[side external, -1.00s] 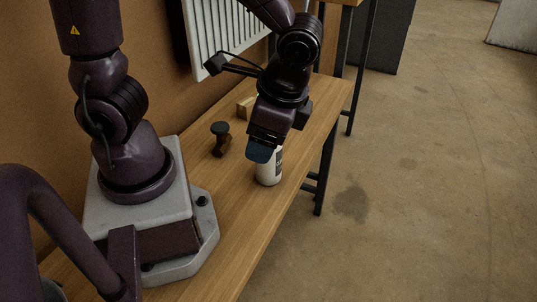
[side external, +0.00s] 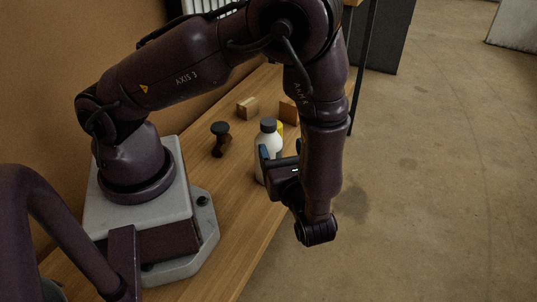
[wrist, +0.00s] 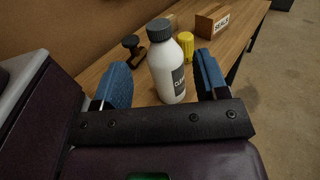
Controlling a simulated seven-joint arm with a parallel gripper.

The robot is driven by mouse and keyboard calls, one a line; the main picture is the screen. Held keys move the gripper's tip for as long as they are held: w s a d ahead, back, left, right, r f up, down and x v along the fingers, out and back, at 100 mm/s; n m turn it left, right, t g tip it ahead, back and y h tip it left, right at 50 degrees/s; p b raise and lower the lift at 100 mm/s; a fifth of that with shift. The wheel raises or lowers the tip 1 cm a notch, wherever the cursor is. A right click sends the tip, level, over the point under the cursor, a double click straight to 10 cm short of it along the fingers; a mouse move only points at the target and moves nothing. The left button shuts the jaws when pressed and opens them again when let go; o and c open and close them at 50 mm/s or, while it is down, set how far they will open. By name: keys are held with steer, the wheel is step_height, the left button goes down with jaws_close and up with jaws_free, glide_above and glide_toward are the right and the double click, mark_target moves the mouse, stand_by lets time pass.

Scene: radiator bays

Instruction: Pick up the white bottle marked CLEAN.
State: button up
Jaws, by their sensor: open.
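The white bottle (wrist: 164,68) has a dark cap and a dark label reading "CLE…", with the rest turned out of sight. It stands upright on the wooden bench. It also shows in the side external view (side external: 267,143), its lower part partly covered by my gripper. My gripper (wrist: 160,82) is open, with one blue-padded finger on each side of the bottle in the wrist view. The bottle appears between or just beyond the fingertips, with visible gaps to both. In the side external view my gripper (side external: 264,165) is low beside the bottle, coming from the bench's open edge.
A dark-handled stamp-like object (side external: 220,139) stands left of the bottle. A yellow container (wrist: 186,45) and a wooden block marked SEALS (wrist: 212,21) are behind it. Another small wooden block (side external: 248,107) lies farther back. The near bench (side external: 213,180) is clear.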

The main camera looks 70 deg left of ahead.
mark_target(270, 130)
steer(key=a, duration=0.4)
steer(key=shift+w+a, duration=0.2)
steer(key=shift+a, duration=0.2)
steer(key=shift+w+a+f, duration=0.1)
steer(key=shift+a+f, duration=0.1)
steer(key=shift+a, duration=1.15)
steer(key=shift+a+f, duration=0.2)
steer(key=shift+a, duration=1.15)
jaws_close()
